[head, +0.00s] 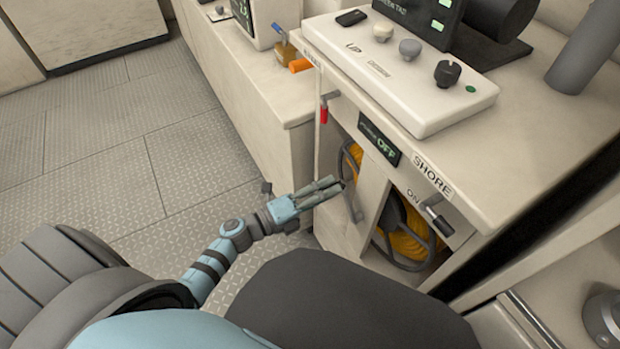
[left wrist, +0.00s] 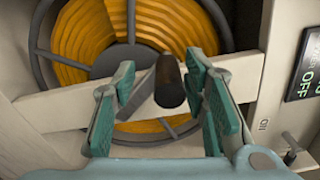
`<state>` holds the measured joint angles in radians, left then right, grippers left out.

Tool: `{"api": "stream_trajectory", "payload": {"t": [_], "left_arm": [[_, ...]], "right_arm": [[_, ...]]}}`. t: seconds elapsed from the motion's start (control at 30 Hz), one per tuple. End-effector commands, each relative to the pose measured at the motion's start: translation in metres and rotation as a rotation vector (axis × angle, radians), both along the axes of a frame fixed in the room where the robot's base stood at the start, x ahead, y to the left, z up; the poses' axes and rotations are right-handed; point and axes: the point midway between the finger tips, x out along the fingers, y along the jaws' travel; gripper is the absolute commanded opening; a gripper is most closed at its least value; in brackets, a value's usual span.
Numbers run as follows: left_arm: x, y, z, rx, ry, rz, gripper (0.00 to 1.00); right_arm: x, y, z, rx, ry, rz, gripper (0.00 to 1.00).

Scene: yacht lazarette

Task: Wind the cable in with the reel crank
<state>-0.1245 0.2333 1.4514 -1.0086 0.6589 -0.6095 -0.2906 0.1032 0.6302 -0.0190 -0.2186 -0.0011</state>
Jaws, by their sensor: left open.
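The orange cable (head: 402,235) is wound on a dark-rimmed reel (head: 348,165) inside the cabinet, partly hidden by its front panels. In the left wrist view the cable (left wrist: 150,22) fills much of the reel behind a pale crossbar (left wrist: 50,127). The crank's dark cylindrical handle (left wrist: 171,84) points toward the camera, with a grey crank arm (left wrist: 142,108) behind it. My left gripper (head: 336,187) is open at the cabinet front. In the left wrist view its fingers (left wrist: 160,85) stand on either side of the handle, with gaps visible. My right gripper is not in view.
A SHORE switch (head: 436,215) and an OFF display (head: 380,139) are on the cabinet front. A red-handled lever (head: 324,112) is up and to the left. A control panel (head: 407,70) with knobs sits on top. The floor (head: 150,150) at left is clear.

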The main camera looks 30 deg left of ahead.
Motion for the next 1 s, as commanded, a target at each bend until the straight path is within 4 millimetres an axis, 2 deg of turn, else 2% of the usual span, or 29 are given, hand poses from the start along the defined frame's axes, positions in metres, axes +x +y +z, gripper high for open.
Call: {"api": "stream_trajectory", "payload": {"t": [0.2,0.33,0.47,0.7,0.77,0.8,0.87,1.0], "left_arm": [[-0.051,0.032,-0.001,0.004,0.005,-0.006,0.4],[-0.074,0.047,-0.001,0.003,0.004,-0.006,0.4],[-0.084,0.054,0.0,0.0,0.002,-0.005,0.4],[-0.084,0.054,0.0,0.0,0.001,-0.004,0.4],[-0.093,0.057,-0.008,0.009,0.023,-0.008,0.4],[-0.106,0.061,-0.015,0.039,0.033,-0.018,0.4],[-0.112,0.065,-0.013,0.169,-0.057,-0.023,0.4],[-0.119,0.071,-0.004,0.612,-0.384,-0.024,0.4]], "right_arm": [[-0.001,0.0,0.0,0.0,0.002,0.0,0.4],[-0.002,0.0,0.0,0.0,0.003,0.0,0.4],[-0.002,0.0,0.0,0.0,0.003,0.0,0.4],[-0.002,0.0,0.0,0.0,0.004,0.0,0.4],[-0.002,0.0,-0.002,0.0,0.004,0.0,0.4],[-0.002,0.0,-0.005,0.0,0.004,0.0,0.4],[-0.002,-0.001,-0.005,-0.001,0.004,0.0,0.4],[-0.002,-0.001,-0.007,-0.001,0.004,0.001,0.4]]}}
